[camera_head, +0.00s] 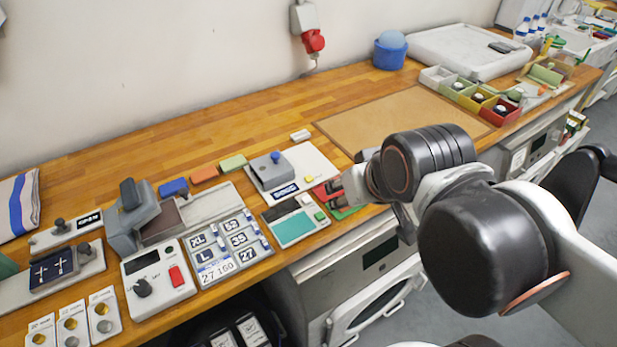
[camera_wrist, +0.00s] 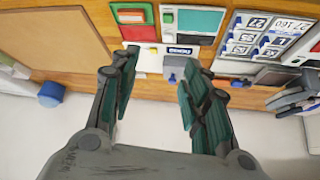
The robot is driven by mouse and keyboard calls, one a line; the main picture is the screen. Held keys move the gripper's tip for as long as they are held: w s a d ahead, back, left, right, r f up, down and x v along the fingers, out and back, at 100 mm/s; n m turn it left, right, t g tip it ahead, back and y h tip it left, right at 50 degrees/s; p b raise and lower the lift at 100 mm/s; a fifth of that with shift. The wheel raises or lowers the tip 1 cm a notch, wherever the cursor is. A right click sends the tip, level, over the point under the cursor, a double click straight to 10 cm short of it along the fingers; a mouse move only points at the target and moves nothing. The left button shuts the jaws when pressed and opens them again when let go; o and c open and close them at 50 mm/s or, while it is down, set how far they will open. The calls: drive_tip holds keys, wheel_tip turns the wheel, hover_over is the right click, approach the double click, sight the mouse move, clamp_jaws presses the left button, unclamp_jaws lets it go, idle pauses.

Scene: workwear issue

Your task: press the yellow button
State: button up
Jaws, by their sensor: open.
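The yellow button (camera_head: 309,178) is a small block at the front right of a white board (camera_head: 312,160) that also carries a grey box with a blue knob (camera_head: 276,158). In the wrist view the yellow button (camera_wrist: 153,50) shows small, beside a dark label and between the lines of my fingers. My gripper (camera_wrist: 160,72) is open and empty, its two dark green-padded fingers apart. In the head view my gripper (camera_head: 340,190) is partly hidden by my wrist, to the right of the button. I see no contact with the button.
A teal-screen device (camera_head: 293,228) stands in front of the board, with red and green pieces (camera_head: 328,196) beside it. Size tiles (camera_head: 238,239) and a grey control box (camera_head: 158,280) lie to the left. A bare brown mat (camera_head: 400,120) lies behind my arm.

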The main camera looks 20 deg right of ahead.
clamp_jaws()
idle(1.1)
